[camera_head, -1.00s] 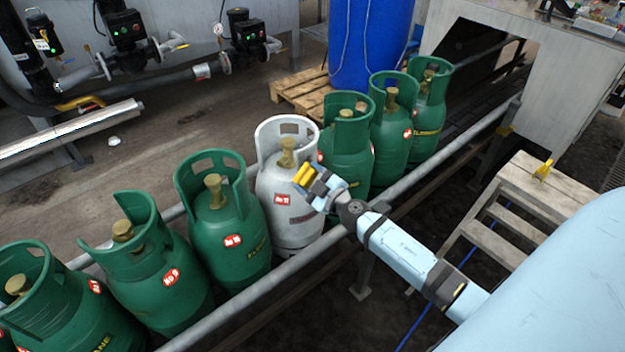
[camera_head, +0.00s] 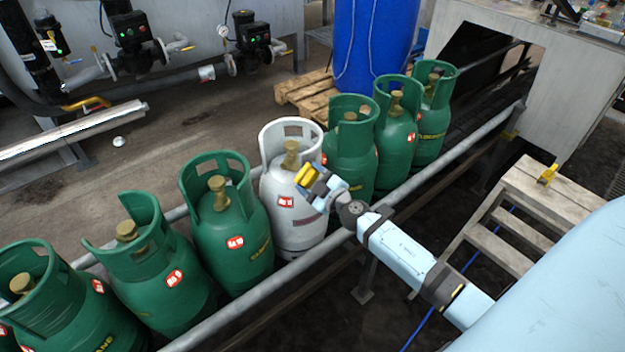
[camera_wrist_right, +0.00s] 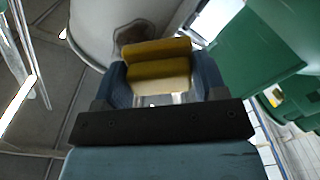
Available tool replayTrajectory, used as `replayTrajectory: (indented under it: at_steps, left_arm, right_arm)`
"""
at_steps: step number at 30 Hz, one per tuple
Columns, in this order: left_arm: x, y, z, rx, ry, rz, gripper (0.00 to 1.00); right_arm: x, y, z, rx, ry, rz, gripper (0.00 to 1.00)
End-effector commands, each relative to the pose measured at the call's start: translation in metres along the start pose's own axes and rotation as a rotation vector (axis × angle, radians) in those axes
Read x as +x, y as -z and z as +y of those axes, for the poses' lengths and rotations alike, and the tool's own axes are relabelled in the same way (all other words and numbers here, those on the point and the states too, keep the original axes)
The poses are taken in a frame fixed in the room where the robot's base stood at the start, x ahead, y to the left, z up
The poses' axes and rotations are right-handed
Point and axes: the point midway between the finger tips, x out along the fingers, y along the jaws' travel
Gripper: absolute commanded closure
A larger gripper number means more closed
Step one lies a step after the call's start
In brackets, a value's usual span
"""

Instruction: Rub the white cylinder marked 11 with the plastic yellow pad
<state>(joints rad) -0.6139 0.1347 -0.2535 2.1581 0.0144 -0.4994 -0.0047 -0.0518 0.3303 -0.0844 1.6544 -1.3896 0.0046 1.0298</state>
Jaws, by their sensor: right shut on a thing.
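The white cylinder marked 11 (camera_head: 287,222) stands upright in the row of green cylinders on the conveyor. Its red label and brass valve face up toward the head camera. My right gripper (camera_head: 313,180) is at the right side of this cylinder, shut on the yellow pad (camera_head: 306,174). In the right wrist view the pad (camera_wrist_right: 158,70) sits between the fingers, in front of the white cylinder's wall (camera_wrist_right: 105,25), which has a dark smudge (camera_wrist_right: 133,34). I cannot tell whether the pad touches the wall. My left gripper is not in view.
Green cylinders (camera_head: 225,245) stand close on both sides of the white one. A grey rail (camera_head: 400,192) runs along the near side of the row, under my right arm. A wooden step stool (camera_head: 540,195) stands at the right, and a blue barrel (camera_head: 368,45) is behind.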

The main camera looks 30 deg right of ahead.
Motion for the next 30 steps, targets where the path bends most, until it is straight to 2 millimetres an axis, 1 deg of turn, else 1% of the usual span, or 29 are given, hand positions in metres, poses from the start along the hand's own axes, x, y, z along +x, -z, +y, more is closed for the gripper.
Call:
replayTrajectory:
  at_steps: [10,13,22,30]
  left_arm:
    - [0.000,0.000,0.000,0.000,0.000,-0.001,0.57]
    - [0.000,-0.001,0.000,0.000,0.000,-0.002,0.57]
    - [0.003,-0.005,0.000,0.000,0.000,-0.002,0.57]
    - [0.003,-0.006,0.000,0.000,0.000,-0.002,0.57]
  right_arm:
    - [0.007,0.000,0.000,0.001,0.000,0.000,0.54]
    - [0.007,-0.001,0.001,0.001,0.000,0.000,0.54]
    - [0.005,-0.017,0.019,-0.001,0.000,-0.001,0.54]
    - [0.005,-0.022,0.027,-0.001,-0.001,-0.001,0.54]
